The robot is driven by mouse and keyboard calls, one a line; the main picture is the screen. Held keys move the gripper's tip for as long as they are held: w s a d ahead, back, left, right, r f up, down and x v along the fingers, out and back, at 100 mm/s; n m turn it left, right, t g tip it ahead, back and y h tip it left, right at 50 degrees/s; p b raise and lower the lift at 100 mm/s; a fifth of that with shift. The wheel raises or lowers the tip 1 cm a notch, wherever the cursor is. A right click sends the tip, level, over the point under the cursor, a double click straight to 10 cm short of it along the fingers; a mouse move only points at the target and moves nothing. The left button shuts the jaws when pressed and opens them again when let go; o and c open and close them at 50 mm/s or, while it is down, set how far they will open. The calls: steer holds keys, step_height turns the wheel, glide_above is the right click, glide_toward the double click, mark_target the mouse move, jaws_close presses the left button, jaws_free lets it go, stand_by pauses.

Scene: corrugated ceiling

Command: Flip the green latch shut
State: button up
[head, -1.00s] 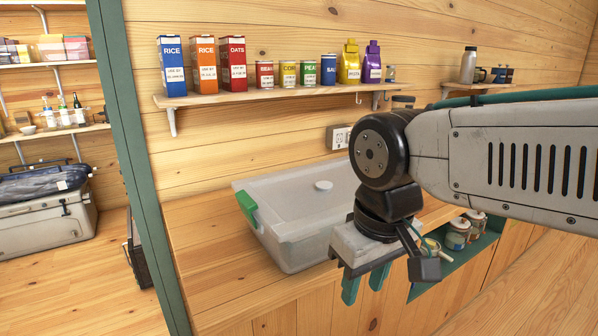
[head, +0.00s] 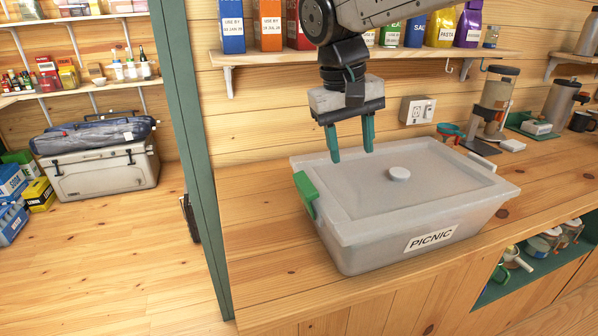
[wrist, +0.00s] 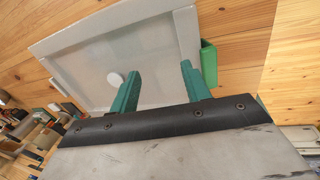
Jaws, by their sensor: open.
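A translucent lidded bin (head: 350,246) labelled PICNIC sits on the wooden counter, with a round pale knob (head: 399,174) on its lid. The green latch (head: 306,194) is on the bin's left end and tilts outward from the rim at its top. In the wrist view the green latch (wrist: 208,64) shows right of the fingers, beside the bin's edge. My gripper (head: 350,156) is open and empty, with teal fingers pointing down above the back left part of the lid. In the wrist view my gripper (wrist: 158,74) shows its two fingers apart over the lid.
A green post (head: 193,150) stands left of the counter. A coffee press (head: 494,105) and a small white item (head: 512,145) stand behind right. The counter left of the bin is clear.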

glide_toward(306, 176)
steer(key=a+f, duration=0.1)
steer(key=shift+n+h, duration=0.3)
steer(key=shift+n, duration=0.1)
steer(key=shift+s+x, duration=0.2)
steer(key=shift+x, duration=3.65)
steer(key=shift+a, duration=0.15)
steer(key=c, duration=1)
steer(key=shift+w+d+y, duration=0.25)
steer(key=shift+d+y, duration=0.35)
steer(key=shift+d, duration=0.05)
steer(key=shift+w+d+g+y, duration=0.15)
steer(key=shift+d+g+y, duration=0.25)
steer(key=shift+y, duration=0.6)
steer(key=shift+d, duration=0.1)
